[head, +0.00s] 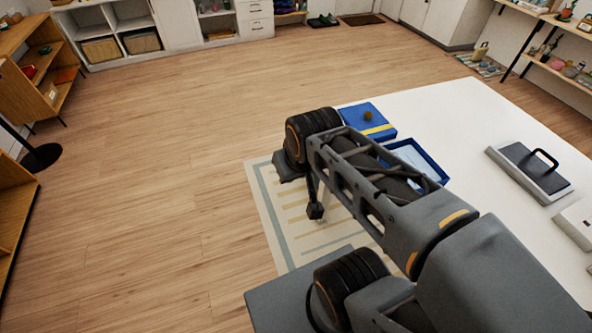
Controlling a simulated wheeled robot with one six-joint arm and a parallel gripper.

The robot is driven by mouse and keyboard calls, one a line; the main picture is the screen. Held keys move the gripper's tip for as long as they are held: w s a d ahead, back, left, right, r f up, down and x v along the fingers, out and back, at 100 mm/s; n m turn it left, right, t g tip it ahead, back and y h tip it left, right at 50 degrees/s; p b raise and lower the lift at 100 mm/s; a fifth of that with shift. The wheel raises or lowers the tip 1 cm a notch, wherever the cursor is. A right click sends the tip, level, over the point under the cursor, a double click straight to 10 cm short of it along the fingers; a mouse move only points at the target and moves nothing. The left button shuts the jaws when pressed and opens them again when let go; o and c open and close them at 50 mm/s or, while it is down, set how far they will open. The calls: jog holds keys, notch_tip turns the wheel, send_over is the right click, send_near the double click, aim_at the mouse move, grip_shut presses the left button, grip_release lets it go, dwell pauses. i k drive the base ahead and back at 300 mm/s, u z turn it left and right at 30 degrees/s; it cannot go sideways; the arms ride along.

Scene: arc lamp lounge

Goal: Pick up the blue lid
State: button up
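The blue lid (362,117) is a flat blue square with a yellow stripe and a small brown knob on top. It lies near the far left corner of the white table (465,115). A blue open box (432,165) with a pale inside is just nearer than the lid, partly hidden by my arm. My arm reaches from the lower right, and my gripper (315,208) hangs down at its far end, left of and nearer than the lid. It is apart from the lid. Its fingers are small and dark, and I cannot tell whether they are open.
A dark grey block with a black handle (528,168) lies on the table's right, with a white object (580,222) nearer. A pale striped mat (268,200) lies below my gripper. Open wood floor (150,190) fills the left. Shelves and cabinets line the walls.

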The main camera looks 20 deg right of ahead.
aim_at(364, 117)
jog(key=z, duration=1.2)
jog(key=k, duration=0.4)
jog(key=z, duration=0.65)
jog(key=i, duration=0.35)
jog(key=u, duration=0.2)
